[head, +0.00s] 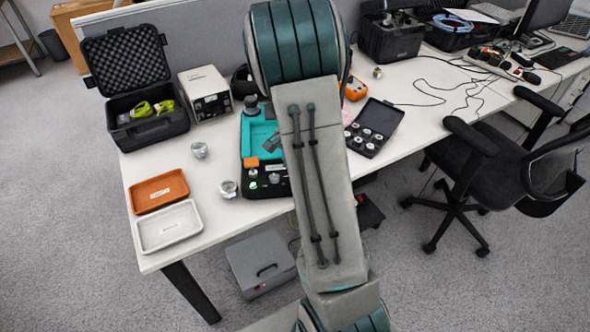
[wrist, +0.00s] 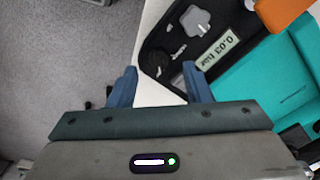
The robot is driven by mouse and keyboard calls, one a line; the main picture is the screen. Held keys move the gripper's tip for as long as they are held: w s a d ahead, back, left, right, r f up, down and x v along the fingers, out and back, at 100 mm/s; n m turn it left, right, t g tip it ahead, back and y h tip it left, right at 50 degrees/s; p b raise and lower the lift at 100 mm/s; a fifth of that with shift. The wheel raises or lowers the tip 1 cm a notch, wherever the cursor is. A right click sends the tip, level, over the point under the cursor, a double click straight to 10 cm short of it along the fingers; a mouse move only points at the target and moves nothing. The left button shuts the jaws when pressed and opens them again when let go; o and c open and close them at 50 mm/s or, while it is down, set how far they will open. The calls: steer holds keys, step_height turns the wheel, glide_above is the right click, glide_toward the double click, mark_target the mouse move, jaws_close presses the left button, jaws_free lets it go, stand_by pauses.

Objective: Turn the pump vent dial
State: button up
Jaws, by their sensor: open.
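The pump unit is a teal case (head: 257,133) with a black front panel on the table, partly hidden behind my arm in the head view. In the wrist view its teal body (wrist: 270,75) is at right, and its black panel carries a display reading 0.03 bar (wrist: 218,49). A light grey knob (wrist: 197,22) and a dark round knob (wrist: 160,64) sit on the panel; I cannot tell which is the vent dial. My gripper (wrist: 160,77) is open and empty, its blue fingers apart near the panel's edge, the right one overlapping the panel in view. The head view hides my gripper.
An orange tray (head: 137,195) and a white tray (head: 147,239) lie at the table's left front. Metal pieces (head: 228,189) stand beside the pump. A black foam case (head: 113,137), a grey box (head: 219,107) and a case of weights (head: 386,113) stand around. An office chair (head: 480,165) is at right.

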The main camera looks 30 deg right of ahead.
step_height(320, 180, up, 11)
steer(key=shift+r, duration=0.1)
stand_by(0.6)
steer(key=s+a+r+n+t, duration=0.1)
steer(key=s+a+r+n, duration=0.1)
steer(key=s+a+n, duration=0.4)
steer(key=s+a+r+n+t, duration=0.1)
steer(key=s+a+r+n, duration=0.2)
steer(key=s+a+n, duration=0.4)
steer(key=s, duration=0.6)
steer(key=shift+a+r+t, duration=0.3)
steer(key=shift+a+t, duration=0.1)
